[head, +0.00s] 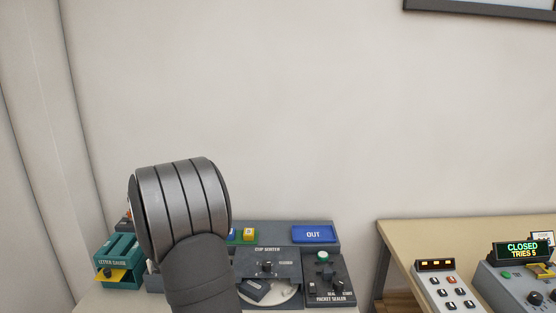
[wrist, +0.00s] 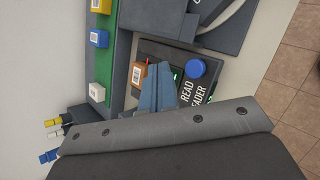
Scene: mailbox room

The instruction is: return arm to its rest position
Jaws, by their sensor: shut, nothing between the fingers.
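My arm's grey ribbed link rises at the left of the head view and hides part of the bench; my gripper is hidden there. In the wrist view my gripper (wrist: 159,85) is shut, with its blue-grey fingers together and nothing between them. It shows over a dark panel (wrist: 152,48), beside an orange labelled block (wrist: 139,74) and a blue round button (wrist: 195,68). I cannot tell whether the fingers touch the panel or the block.
The cup sorter (head: 268,255), a blue OUT tray (head: 313,234), the packet sealer (head: 323,275) and a teal letter gauge (head: 120,260) crowd the bench. A wooden table (head: 410,233) at right bears a keypad (head: 448,288) and a display reading CLOSED (head: 522,248).

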